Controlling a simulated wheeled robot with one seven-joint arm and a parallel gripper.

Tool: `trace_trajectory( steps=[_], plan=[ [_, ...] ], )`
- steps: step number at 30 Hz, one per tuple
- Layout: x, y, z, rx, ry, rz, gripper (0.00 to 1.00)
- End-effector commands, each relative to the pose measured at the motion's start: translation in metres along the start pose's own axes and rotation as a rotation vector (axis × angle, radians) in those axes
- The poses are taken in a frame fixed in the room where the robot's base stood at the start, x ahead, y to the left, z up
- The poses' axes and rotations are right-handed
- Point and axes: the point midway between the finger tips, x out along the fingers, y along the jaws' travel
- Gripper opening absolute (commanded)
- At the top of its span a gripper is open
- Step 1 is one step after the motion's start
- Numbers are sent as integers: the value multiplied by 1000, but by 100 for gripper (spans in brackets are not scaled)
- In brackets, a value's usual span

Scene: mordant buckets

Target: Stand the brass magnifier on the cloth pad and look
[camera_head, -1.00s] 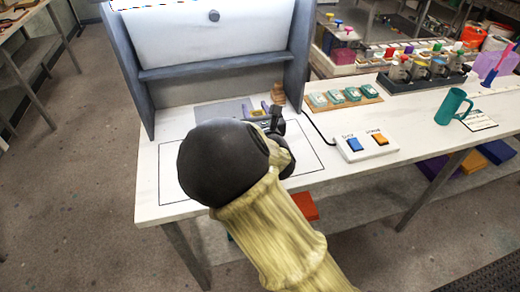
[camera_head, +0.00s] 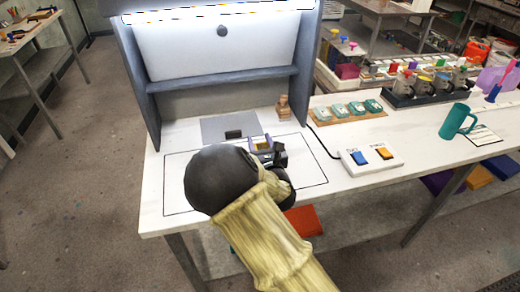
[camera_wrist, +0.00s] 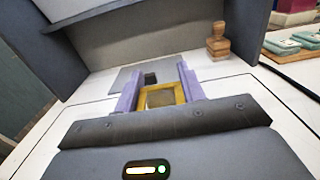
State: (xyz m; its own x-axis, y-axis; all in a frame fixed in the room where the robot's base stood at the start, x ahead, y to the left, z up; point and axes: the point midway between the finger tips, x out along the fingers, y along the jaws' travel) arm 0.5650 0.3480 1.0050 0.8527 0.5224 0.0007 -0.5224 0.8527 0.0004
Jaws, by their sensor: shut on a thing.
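My gripper (camera_wrist: 160,92) is shut on the brass magnifier (camera_wrist: 160,97), a small yellow square frame between its two purple fingers. In the head view my gripper (camera_head: 262,146) is over the front part of the white bench, with a bit of the yellow frame showing. A grey pad (camera_head: 214,130) lies flat just beyond it, at the foot of the booth; I take this for the cloth pad. A small dark block (camera_head: 233,134) sits on its front edge. The gap between magnifier and bench is hard to judge.
A wooden stamp (camera_head: 284,108) stands right of the pad. A white box (camera_head: 371,158) with blue and orange buttons lies farther right, beside a wooden strip (camera_head: 348,115) of teal pieces. The grey booth (camera_head: 140,95) rises behind. Outlined bench space around the gripper is clear.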

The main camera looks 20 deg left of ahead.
Motion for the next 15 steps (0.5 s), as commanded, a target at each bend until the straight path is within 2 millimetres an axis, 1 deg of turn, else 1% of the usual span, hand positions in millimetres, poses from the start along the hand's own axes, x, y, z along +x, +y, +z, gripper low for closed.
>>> trace_trajectory(
  steps=[1, 3, 6, 15],
  plan=[
    [0, -1, -9, -1, 4, -2, 16],
    [0, -1, -19, -2, 3, -1, 16],
    [0, 0, -29, -1, 1, 0, 16],
    [0, 0, -31, 0, 0, 0, 16]
  ],
)
